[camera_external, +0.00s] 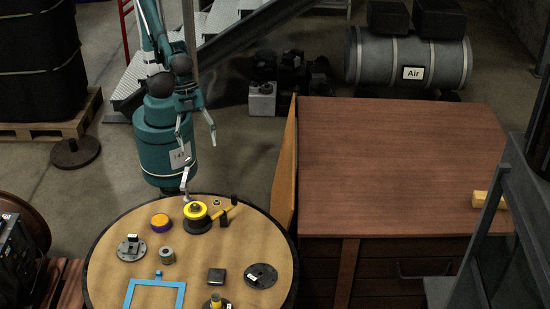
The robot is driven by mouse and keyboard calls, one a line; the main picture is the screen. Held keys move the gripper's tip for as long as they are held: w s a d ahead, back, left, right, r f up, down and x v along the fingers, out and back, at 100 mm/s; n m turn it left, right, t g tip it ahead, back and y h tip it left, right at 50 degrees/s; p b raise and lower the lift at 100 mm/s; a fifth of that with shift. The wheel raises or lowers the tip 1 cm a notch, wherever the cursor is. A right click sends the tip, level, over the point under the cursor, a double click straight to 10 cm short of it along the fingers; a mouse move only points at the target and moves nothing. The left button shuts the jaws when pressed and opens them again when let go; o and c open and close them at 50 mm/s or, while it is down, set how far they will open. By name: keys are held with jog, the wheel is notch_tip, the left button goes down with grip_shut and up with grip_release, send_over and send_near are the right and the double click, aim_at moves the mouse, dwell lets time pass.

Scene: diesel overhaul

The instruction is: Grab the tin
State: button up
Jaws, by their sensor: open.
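A small tin (167,256) with a greenish and reddish side stands upright on the round table (215,262), left of its middle. A low round container (160,222) with an orange top and purple side sits behind it. My gripper (196,139) is open and empty, with its two thin fingers spread and pointing down. It appears well above and behind the tin, apart from everything on the table.
The table also holds a yellow-and-black round part (196,211), a flanged disc (131,249), a dark disc (261,276), a black block (216,276) and a blue frame (154,294). A wooden cabinet (400,160) stands at the right, its raised panel (285,170) near the table.

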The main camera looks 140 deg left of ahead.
jog(key=d+f+m+g+b, duration=0.2)
jog(key=d+f+m, duration=0.3)
jog(key=d+f, duration=0.5)
jog(key=m+g+y+b, duration=0.1)
jog(key=m+g+b, duration=0.15)
jog(key=m, duration=0.25)
send_over(160, 220)
jog(key=shift+t, duration=0.25)
notch_tip(160, 220, down, 13)
jog(key=shift+w+d+r, duration=0.1)
jog(key=shift+f+b, duration=0.6)
jog(key=shift+f, duration=0.65)
jog(key=shift+f, duration=0.1)
jog(key=shift+f+b, duration=1)
jog(key=shift+f, duration=1.55)
